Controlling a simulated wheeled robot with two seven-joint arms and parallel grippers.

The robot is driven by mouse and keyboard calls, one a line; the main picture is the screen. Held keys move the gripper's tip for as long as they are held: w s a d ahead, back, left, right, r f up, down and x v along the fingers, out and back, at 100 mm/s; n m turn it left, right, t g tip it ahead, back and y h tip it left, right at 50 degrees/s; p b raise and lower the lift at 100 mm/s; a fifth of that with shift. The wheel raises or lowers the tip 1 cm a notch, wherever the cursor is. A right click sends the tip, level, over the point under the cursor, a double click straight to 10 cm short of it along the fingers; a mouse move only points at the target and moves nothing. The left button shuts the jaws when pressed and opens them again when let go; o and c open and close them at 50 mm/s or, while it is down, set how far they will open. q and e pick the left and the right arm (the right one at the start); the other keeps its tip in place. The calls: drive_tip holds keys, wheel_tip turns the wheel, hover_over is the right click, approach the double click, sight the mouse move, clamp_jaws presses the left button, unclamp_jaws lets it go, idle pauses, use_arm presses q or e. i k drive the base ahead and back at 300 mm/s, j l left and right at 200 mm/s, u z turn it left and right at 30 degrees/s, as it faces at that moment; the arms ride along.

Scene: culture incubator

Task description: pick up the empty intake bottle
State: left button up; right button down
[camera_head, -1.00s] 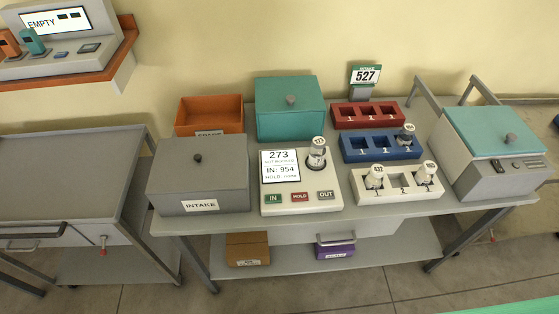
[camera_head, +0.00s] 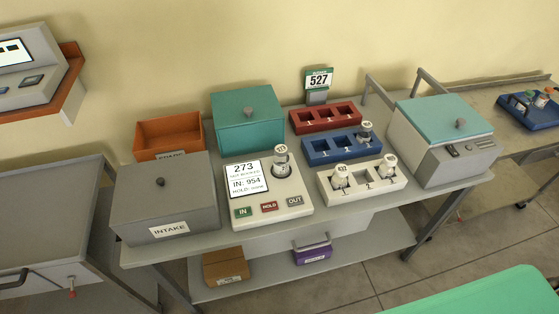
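A bottle (camera_head: 281,158) with a light cap stands upright in the round well of the white reader device, whose screen (camera_head: 247,178) reads 273 and IN: 954. Two white-capped bottles stand in the white rack (camera_head: 366,189), one at the left (camera_head: 340,174) and one at the right (camera_head: 388,165). Another bottle (camera_head: 365,131) stands in the right slot of the blue rack (camera_head: 335,150). The grey box labelled INTAKE (camera_head: 165,200) is lidded, so its inside is hidden. I cannot tell which bottle is empty. Neither gripper is in view.
An empty-looking orange bin (camera_head: 170,134), a teal lidded box (camera_head: 247,118) and a red rack (camera_head: 325,118) stand at the back. A teal-lidded machine (camera_head: 440,140) stands at the right. A blue rack with bottles (camera_head: 528,108) sits on the far right table. A green surface (camera_head: 475,295) fills the lower right.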

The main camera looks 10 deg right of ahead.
sight(281, 156)
drive_tip(key=z, duration=0.95)
drive_tip(key=j+z, duration=0.4)
drive_tip(key=k+j+z, duration=0.15)
drive_tip(key=z, duration=0.3)
drive_tip(key=k+j+z, duration=0.2)
drive_tip(key=j+z, duration=0.2)
drive_tip(key=k+j, duration=0.15)
